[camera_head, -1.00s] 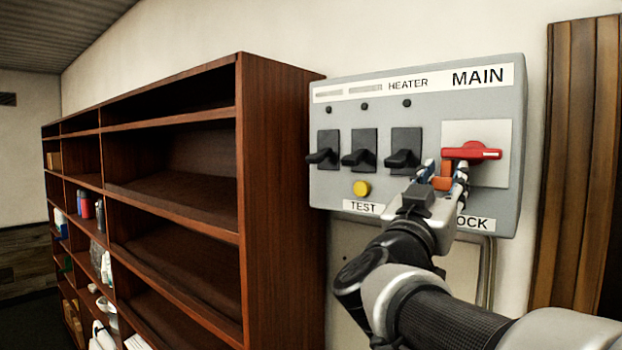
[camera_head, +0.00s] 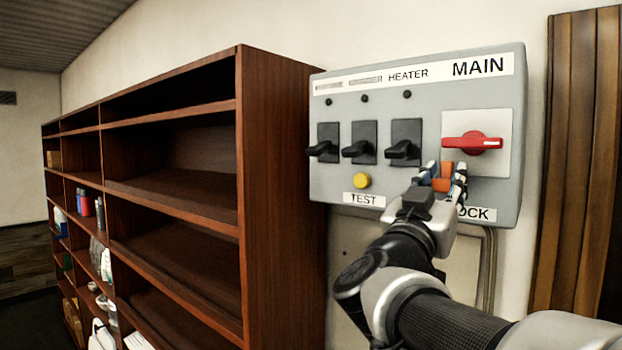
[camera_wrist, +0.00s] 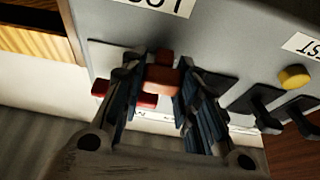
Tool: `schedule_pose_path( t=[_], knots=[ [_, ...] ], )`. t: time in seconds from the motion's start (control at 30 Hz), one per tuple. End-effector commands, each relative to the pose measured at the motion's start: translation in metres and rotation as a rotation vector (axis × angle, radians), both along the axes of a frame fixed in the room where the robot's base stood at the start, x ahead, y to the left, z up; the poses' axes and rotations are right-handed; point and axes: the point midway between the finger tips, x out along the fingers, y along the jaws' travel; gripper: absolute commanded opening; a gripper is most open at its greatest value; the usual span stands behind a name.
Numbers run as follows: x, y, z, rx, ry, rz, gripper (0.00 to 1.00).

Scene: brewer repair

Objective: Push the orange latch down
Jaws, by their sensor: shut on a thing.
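The orange latch (camera_head: 446,169) is on the grey panel, below the left end of the red handle (camera_head: 472,143) under the MAIN label. A small gap shows between latch and handle. My gripper (camera_head: 443,180) is shut on the latch, with one finger on each side of it. The wrist view, which is upside down, shows the orange latch (camera_wrist: 163,80) between the fingers and the red handle (camera_wrist: 113,89) partly behind a finger. The fingers and wrist hide part of the latch and the left of the lower label, leaving "OCK" readable.
Black switches (camera_head: 403,149) and a yellow button (camera_head: 362,181) sit left of my gripper on the panel. A tall brown shelf (camera_head: 272,200) stands close on the left. A wooden strip (camera_head: 576,150) is at the right.

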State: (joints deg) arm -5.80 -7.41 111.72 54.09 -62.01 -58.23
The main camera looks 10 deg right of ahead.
Motion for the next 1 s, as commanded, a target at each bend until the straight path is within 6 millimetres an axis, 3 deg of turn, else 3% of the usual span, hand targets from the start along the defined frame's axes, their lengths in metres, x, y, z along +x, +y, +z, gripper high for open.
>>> schedule_pose_path(
  t=[0.03,0.13,0.47,0.5,0.8,1.0],
  knots=[
    [0.001,0.000,-0.016,0.001,0.006,0.000,0.00],
    [0.001,0.000,-0.028,0.002,0.007,0.001,0.00],
    [0.002,0.000,-0.031,0.006,0.012,0.000,0.00],
    [0.002,0.000,-0.032,0.006,0.012,0.000,0.31],
    [0.001,0.000,-0.029,0.003,0.007,0.000,0.50],
    [0.001,0.000,-0.027,0.003,0.004,0.001,0.50]
  ],
)
